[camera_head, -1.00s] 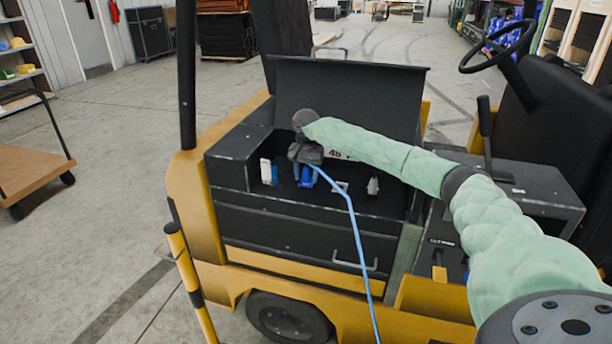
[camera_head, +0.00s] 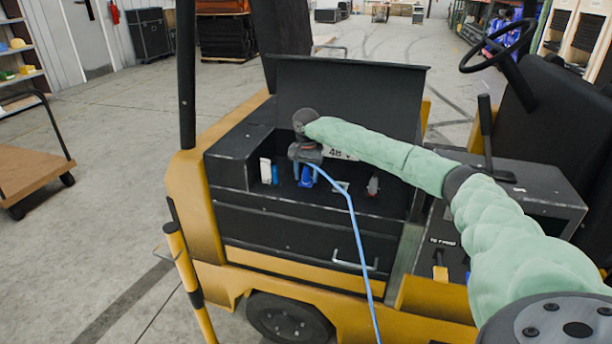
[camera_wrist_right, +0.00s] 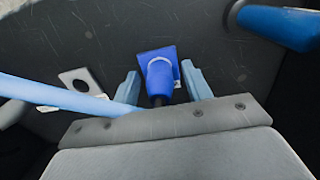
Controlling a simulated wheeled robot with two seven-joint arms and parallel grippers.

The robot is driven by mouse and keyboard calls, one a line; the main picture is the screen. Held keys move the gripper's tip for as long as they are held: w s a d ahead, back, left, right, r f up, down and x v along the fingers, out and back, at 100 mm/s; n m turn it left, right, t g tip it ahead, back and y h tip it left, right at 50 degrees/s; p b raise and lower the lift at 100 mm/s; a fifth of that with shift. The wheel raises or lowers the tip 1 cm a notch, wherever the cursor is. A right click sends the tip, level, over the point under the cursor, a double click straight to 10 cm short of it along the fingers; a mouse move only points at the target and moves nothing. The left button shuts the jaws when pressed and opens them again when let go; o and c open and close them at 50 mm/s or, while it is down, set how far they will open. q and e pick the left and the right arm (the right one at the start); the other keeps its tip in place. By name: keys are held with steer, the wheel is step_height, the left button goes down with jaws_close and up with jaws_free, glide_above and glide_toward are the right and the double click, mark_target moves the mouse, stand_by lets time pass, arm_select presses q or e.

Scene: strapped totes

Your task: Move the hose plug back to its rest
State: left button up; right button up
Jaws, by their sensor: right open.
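The blue hose plug (camera_wrist_right: 159,76) sits at a blue square plate (camera_wrist_right: 168,55) on the dark deck of the open compartment. In the head view it shows as a small blue shape (camera_head: 306,179) under my right gripper (camera_head: 306,169). The gripper is open, with one finger on each side of the plug in the wrist view; I cannot tell whether they touch it. A light blue hose (camera_head: 356,235) runs from below the gripper down the vehicle's front; its join to the plug is hidden. A grey plate with a round hole (camera_wrist_right: 78,80) lies beside the blue plate. My left gripper is not in view.
A raised black lid (camera_head: 350,95) stands behind the compartment. A steering wheel (camera_head: 498,47) is at the upper right.

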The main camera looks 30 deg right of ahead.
steer(key=shift+c, duration=0.2)
jaws_close()
steer(key=shift+r, duration=0.2)
steer(key=shift+r+p, duration=0.55)
steer(key=shift+r, duration=2.25)
steer(key=shift+r, duration=0.1)
